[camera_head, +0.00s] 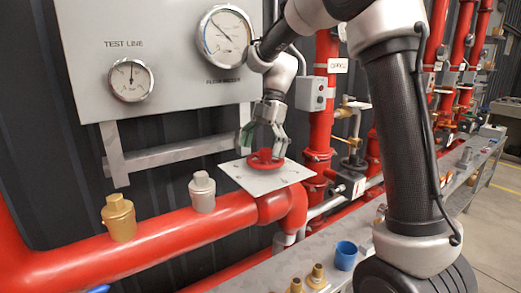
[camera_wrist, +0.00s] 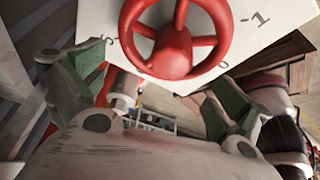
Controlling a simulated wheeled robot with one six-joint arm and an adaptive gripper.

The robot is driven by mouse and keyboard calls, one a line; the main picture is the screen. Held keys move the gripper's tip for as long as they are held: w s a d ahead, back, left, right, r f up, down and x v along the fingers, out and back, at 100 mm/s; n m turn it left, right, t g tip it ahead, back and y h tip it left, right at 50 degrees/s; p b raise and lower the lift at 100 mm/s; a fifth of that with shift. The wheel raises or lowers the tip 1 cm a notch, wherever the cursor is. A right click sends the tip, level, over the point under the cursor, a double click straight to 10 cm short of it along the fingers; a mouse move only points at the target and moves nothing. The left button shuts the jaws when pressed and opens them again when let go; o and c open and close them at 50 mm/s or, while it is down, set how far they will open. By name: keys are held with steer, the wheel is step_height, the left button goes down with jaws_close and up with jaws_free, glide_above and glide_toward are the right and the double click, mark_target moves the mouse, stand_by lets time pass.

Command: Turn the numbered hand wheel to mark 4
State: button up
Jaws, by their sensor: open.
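The red hand wheel (camera_head: 265,161) lies flat on a pale square plate (camera_head: 240,174) on top of the red pipe's elbow. In the wrist view the wheel (camera_wrist: 174,52) fills the top middle, with spokes and a round hub. The plate (camera_wrist: 262,45) there carries dark marks; a 1 shows at right, and other marks are partly hidden or hard to read. No 4 is readable. My gripper (camera_head: 263,138) is just above the wheel, pointing down, its fingers apart. In the wrist view my gripper (camera_wrist: 145,95) shows green-padded fingers spread, with nothing held between them. Contact with the wheel is not clear.
A grey panel with a test line gauge (camera_head: 130,80) and a larger gauge (camera_head: 224,36) stands behind. A brass fitting (camera_head: 118,217) and a grey fitting (camera_head: 202,191) rise from the red pipe (camera_head: 150,242). A blue cup (camera_head: 346,255) stands on the bench at right.

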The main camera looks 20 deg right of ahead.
steer(key=m, duration=0.2)
steer(key=m+t, duration=0.1)
steer(key=m, duration=0.1)
steer(key=shift+w+d+t+y, duration=0.1)
steer(key=shift+w+t+y, duration=0.2)
steer(key=shift+w, duration=0.1)
steer(key=m+t, duration=0.1)
steer(key=m, duration=0.1)
steer(key=shift+w+d+m, duration=0.1)
steer(key=shift+d+m, duration=0.05)
steer(key=shift+m, duration=0.25)
steer(key=m+t, duration=0.1)
steer(key=m, duration=0.1)
steer(key=w+m+t, duration=0.1)
steer(key=m, duration=0.2)
steer(key=shift+d+m, duration=0.1)
steer(key=shift+m, duration=0.2)
steer(key=shift+s, duration=0.1)
jaws_close()
